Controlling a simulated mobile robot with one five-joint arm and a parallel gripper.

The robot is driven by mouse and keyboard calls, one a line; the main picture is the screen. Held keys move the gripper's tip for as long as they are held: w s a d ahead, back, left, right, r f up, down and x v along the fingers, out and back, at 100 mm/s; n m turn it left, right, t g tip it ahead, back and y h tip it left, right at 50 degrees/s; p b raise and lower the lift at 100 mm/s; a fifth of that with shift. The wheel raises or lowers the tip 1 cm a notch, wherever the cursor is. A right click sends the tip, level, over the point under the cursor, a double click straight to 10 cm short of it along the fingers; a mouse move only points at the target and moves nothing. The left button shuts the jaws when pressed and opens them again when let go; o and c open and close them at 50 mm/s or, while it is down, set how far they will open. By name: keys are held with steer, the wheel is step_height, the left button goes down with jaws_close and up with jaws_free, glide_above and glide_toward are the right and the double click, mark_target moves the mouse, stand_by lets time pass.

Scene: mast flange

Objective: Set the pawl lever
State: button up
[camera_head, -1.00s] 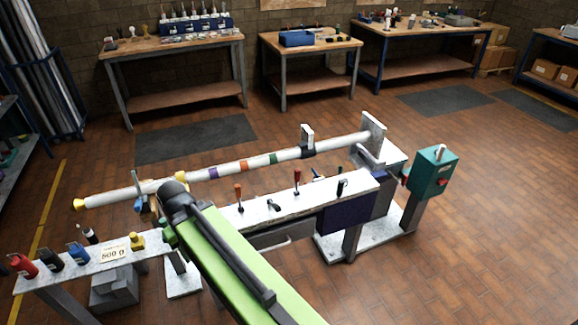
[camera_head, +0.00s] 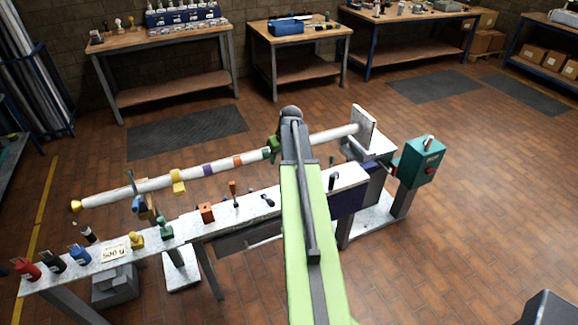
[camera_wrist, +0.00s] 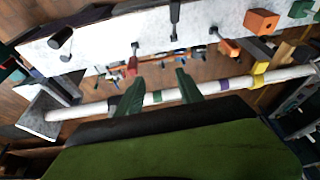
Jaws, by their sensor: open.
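The pawl lever is not marked, so I cannot tell which lever it is. In the wrist view a red-handled lever (camera_wrist: 131,66), a dark lever (camera_wrist: 175,18) and a dark cylindrical handle (camera_wrist: 60,38) stand on the pale bench beam (camera_wrist: 100,38). A white mast (camera_head: 130,188) with coloured bands lies behind the beam; it also shows in the wrist view (camera_wrist: 80,110). My gripper (camera_wrist: 160,76) is open and empty, its green fingers over the mast around the green band. In the head view my arm hides most of the gripper and part of the beam.
A yellow collar (camera_head: 178,181) sits on the mast. An orange block (camera_head: 206,212) and a small orange-handled lever (camera_head: 233,190) stand on the beam. A teal box (camera_head: 420,160) stands at its right end.

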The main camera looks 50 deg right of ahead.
steer(key=s+d+r, duration=0.1)
steer(key=s+d, duration=0.2)
steer(key=d, duration=0.4)
steer(key=shift+m, duration=0.3)
steer(key=b+x, duration=0.5)
steer(key=x, duration=0.1)
steer(key=b+x, duration=0.5)
steer(key=w+b+x, duration=0.1)
steer(key=b+x, duration=0.5)
steer(key=shift+w+d+f, duration=0.15)
steer(key=shift+h, duration=0.3)
jaws_close()
